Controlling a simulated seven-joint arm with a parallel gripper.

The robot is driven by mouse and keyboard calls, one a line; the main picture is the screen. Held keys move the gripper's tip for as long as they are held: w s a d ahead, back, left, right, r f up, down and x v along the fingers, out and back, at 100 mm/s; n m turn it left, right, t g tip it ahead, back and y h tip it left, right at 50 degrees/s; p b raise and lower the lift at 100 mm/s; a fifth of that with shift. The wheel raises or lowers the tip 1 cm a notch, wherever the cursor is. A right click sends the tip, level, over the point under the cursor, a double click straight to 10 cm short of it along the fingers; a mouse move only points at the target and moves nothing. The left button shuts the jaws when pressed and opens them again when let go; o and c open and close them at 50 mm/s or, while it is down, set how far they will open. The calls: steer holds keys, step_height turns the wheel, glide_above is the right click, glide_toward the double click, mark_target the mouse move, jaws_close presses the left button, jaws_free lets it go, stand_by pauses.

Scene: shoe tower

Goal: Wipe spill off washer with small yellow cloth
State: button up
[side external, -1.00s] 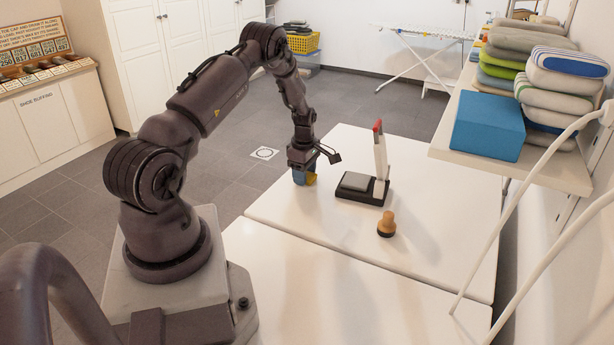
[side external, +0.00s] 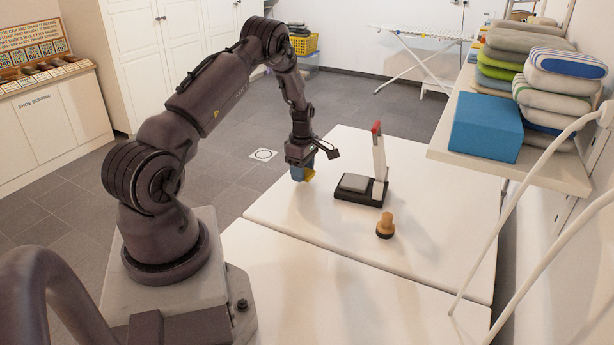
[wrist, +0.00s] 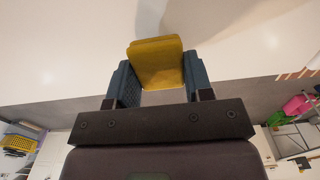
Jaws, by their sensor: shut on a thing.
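My gripper (side external: 302,173) is shut on a small yellow cloth (wrist: 155,62). In the wrist view the cloth looks like a folded pad between the two blue-grey fingers. The white top (side external: 290,212) may be the washer's; two white tops stand side by side. I cannot make out a spill in either view.
A black base with a grey pad and an upright, red-tipped piece (side external: 379,150) stands right of my gripper. A wooden-handled brush (side external: 385,226) stands nearer. A shelf (side external: 555,172) with a blue block (side external: 487,127) and folded cloths overhangs the right side. The front top is clear.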

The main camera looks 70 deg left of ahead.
steer(key=shift+r, duration=3.2)
step_height(320, 180, up, 25)
steer(key=w+d+m, duration=0.4)
steer(key=d+m, duration=0.4)
steer(key=d, duration=0.3)
steer(key=w+d+m, duration=0.4)
steer(key=d+m, duration=0.3)
steer(key=d, duration=0.3)
steer(key=s+d+m, duration=0.2)
steer(key=d+m, duration=0.9)
steer(key=d, duration=0.4)
steer(key=shift+m, duration=0.5)
steer(key=shift+s+d+f, duration=0.1)
steer(key=shift+d+f, duration=0.05)
steer(key=shift+f, duration=1.25)
steer(key=shift+d+f, duration=0.15)
steer(key=shift+f, duration=1.25)
